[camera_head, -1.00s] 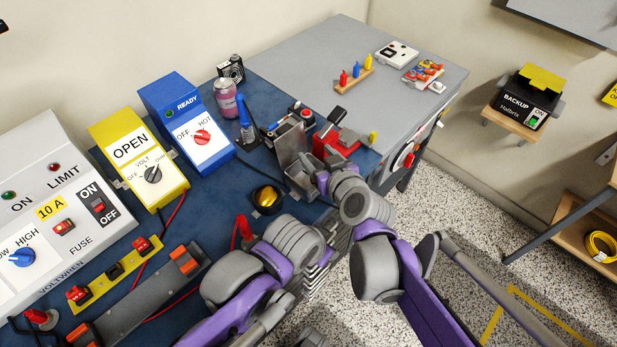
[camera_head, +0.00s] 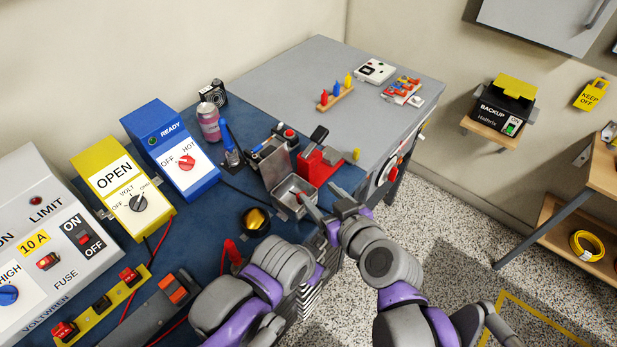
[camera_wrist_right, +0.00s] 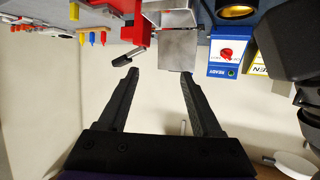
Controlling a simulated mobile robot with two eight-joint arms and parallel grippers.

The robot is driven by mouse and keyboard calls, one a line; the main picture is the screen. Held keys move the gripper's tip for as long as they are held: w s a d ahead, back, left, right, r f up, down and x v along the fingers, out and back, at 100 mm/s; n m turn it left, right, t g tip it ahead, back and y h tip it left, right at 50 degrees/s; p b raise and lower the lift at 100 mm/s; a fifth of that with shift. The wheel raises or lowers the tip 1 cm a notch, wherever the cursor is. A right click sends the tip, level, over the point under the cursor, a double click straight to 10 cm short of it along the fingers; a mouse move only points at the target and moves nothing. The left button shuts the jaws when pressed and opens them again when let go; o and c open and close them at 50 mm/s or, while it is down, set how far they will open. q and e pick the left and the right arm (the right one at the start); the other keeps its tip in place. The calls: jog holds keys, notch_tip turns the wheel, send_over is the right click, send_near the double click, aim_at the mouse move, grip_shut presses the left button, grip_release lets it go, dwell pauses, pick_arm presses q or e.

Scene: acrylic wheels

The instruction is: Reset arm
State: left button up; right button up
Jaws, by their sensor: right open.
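My right gripper (camera_head: 328,206) is at the right edge of the blue bench, just right of the small metal tray (camera_head: 284,208) and in front of the red device (camera_head: 317,168). Its jaws are apart and empty. In the right wrist view, which looks upside down, the two dark fingers (camera_wrist_right: 160,73) are spread with only pale wall between them. The red device (camera_wrist_right: 120,22) and a metal box (camera_wrist_right: 178,48) lie beyond the fingertips. My left arm comes in at the bottom of the head view; I cannot make out its gripper.
Open speckled floor (camera_head: 450,230) lies to the right.

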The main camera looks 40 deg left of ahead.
jog(key=s+d+f+m+h+p, duration=0.1)
jog(key=s+d+f+m+h, duration=0.1)
jog(key=d, duration=1.1)
jog(key=s+d+f+m+h+p, duration=0.1)
jog(key=d+f+m+h, duration=0.3)
jog(key=d, duration=0.9)
jog(key=s+d+f+m+g+h+p, duration=0.1)
jog(key=s+d+f+m+h, duration=0.2)
jog(key=d, duration=1)
jog(key=f+m+h, duration=0.1)
jog(key=m+h, duration=0.1)
jog(key=m, duration=0.1)
jog(key=shift+s+h, duration=0.4)
